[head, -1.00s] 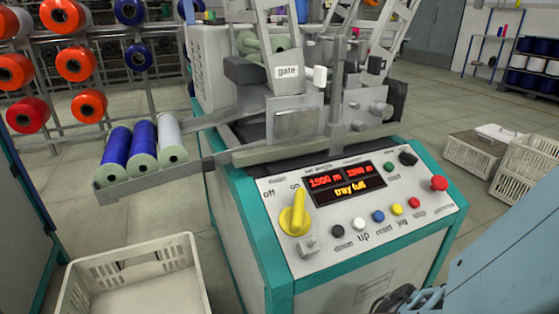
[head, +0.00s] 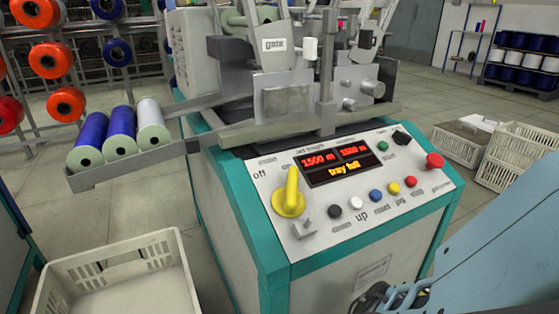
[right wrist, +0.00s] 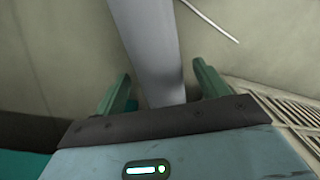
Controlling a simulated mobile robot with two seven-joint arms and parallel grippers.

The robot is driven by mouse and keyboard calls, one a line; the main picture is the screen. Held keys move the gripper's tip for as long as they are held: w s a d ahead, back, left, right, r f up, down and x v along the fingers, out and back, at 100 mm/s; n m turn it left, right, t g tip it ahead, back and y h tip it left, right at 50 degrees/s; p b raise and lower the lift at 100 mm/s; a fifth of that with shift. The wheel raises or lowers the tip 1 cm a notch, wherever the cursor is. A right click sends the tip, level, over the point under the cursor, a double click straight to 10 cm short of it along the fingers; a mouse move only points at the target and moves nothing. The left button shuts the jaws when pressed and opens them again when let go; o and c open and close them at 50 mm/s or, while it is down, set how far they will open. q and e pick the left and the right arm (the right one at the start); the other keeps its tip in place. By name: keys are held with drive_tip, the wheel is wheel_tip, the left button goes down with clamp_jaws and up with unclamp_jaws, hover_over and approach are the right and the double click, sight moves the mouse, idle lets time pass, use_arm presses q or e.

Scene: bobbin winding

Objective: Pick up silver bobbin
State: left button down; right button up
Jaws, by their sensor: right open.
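The silver bobbin (head: 152,123) lies on the sloping metal tray (head: 170,157) at the left of the winding machine, in the head view. It is the rightmost of three bobbins, beside two blue ones (head: 121,128), with its pale green end facing me. My right arm comes in at the lower right of the head view, far from the tray. In the right wrist view my right gripper (right wrist: 161,70) is open, its two green fingers apart. A grey bar shows between or beyond them; I cannot tell its depth. My left gripper is not in view.
The machine's control panel (head: 350,195) has a yellow knob (head: 289,195) and a display reading "tray full". A cream crate (head: 118,262) stands on the floor below the tray. A rack with red and blue spools stands at the back left; white crates (head: 508,160) stand at right.

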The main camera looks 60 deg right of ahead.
drive_tip(key=c, duration=1.2)
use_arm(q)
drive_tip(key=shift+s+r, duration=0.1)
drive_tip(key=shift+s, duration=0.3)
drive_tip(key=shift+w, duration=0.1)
use_arm(e)
drive_tip(key=shift+r, duration=0.1)
